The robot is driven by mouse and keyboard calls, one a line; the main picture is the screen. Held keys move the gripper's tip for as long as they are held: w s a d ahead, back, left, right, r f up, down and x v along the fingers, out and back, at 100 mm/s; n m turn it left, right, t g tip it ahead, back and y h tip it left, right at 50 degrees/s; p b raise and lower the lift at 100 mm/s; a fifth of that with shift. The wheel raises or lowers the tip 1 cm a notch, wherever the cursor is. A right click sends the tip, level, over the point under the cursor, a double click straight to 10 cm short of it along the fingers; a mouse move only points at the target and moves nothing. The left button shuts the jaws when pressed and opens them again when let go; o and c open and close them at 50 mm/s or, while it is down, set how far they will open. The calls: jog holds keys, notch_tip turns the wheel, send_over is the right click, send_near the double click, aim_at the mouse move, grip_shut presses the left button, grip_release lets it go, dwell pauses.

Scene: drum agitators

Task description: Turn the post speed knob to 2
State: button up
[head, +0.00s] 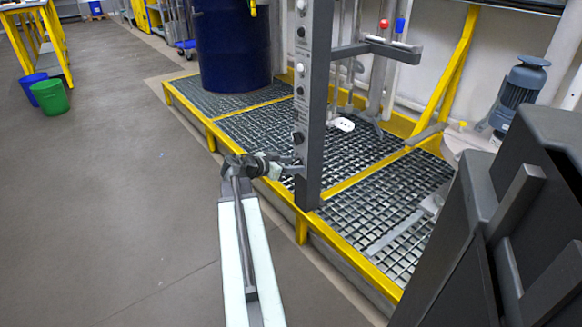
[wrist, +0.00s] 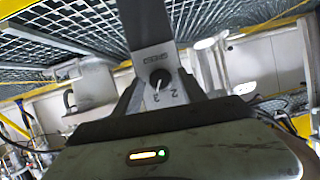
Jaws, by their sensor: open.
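The grey post (head: 314,100) stands upright at the platform's front edge, with several knobs and buttons up its face. In the wrist view a dark round knob (wrist: 159,77) sits on the post's light label plate. Its white pointer mark points down in the picture, seemingly nearer the numeral 3 than the 2. My gripper (head: 289,166) is at the lower part of the post. In the wrist view its open fingers (wrist: 160,84) stand to the left and right of the knob, and contact cannot be told. The rest of the dial scale is hidden or too small.
A yellow-edged grating platform (head: 235,125) lies behind and around the post. A dark blue drum (head: 232,45) stands on it at the back. A grey bracket arm (head: 385,48) juts right from the post. Clear floor is to the left, with blue and green bins (head: 50,97) farther off.

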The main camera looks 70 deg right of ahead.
grip_shut()
jog(key=shift+w, duration=0.1)
jog(key=shift+w+d+n+g+y, duration=0.1)
jog(key=shift+n+g+y, duration=0.25)
jog(key=shift+n, duration=0.55)
jog(key=shift+w+d+f+n+g+y+b, duration=0.15)
jog(key=shift+n+g+y+b, duration=0.25)
jog(key=shift+n+g+b, duration=0.9)
jog(key=shift+w+a+f+n+g+y+b, duration=0.1)
jog(key=shift+n+g+y+b, duration=0.5)
jog(key=shift+n, duration=1.2)
jog(key=shift+r+g+h, duration=0.1)
jog(key=shift+g+h, duration=0.15)
jog(key=shift+g, duration=0.1)
